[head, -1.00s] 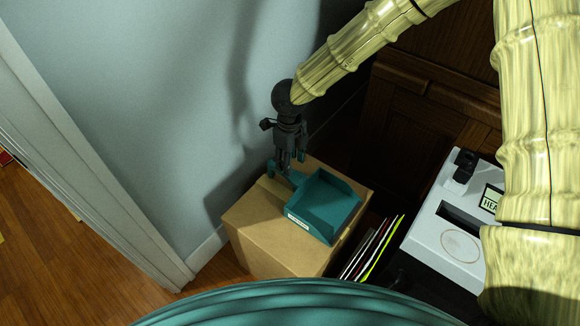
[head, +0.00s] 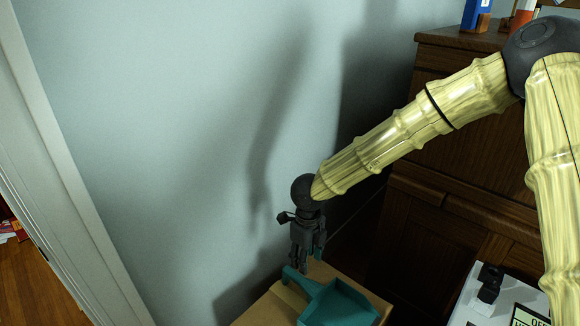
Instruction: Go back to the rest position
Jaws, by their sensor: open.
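My gripper (head: 302,264) hangs pointing down in the head view, at the end of my arm. It is open, and nothing shows between its fingers. It is above or close to the back left side of a teal tray (head: 340,306); I cannot tell the exact gap. The tray sits on a cardboard box (head: 262,311), whose lower part is cut off by the bottom of the view.
A pale blue wall (head: 180,120) stands behind and left of my gripper. A dark wooden cabinet (head: 415,215) is at the right, behind my arm. A white machine (head: 480,312) shows at the lower right. A white door frame (head: 60,190) is at the left.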

